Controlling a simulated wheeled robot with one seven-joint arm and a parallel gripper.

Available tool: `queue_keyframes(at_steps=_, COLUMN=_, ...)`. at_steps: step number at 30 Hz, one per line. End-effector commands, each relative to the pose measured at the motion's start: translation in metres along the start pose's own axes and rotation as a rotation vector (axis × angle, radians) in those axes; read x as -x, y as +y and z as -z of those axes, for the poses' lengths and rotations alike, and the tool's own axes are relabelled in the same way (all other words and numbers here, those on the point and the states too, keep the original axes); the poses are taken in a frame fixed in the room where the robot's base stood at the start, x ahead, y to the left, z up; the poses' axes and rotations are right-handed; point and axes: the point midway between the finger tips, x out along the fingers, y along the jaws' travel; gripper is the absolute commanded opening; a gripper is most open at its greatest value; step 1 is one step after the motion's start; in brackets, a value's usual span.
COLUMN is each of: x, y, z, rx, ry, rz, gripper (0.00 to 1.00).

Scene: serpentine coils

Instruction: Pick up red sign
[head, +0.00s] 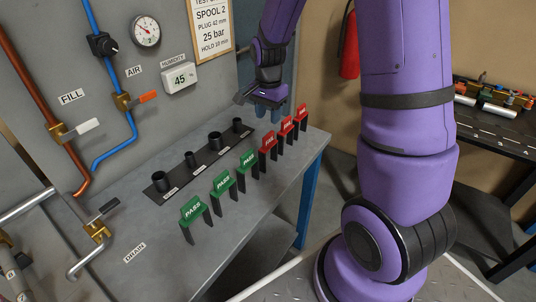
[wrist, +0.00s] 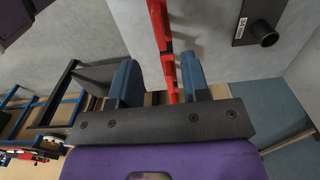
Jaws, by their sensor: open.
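Three red signs with white lettering stand in a row in black holders on the grey bench: a near one (head: 268,143), a middle one (head: 286,126) and a far one (head: 301,114). My gripper (head: 270,107) is open and empty, pointing down close to the far end of this row. In the wrist view, red signs (wrist: 160,28) run in a line from the top edge to the gap between the blue fingertips of my gripper (wrist: 160,82). One red piece (wrist: 187,78) shows close beside the right finger; I cannot tell whether they touch.
Several green PASS signs (head: 222,182) continue the row towards the near side. A black rack (head: 162,191) with upright plugs lies behind them. The bench (head: 255,215) is bare in front. A wall panel (head: 60,30) with pipes and valves stands behind.

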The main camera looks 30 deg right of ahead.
Motion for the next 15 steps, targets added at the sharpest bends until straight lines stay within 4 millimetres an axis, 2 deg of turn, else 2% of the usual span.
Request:
queue_keyframes(at_steps=3, x=-0.017, y=0.000, z=0.000, rx=0.000, ry=-0.001, rz=-0.002, gripper=0.43)
queue_keyframes(at_steps=11, x=-0.034, y=0.001, z=0.000, rx=0.001, ry=-0.001, rz=-0.001, gripper=0.43)
queue_keyframes(at_steps=15, x=-0.054, y=0.000, z=-0.001, rx=0.003, ry=-0.002, rz=-0.003, gripper=0.43)
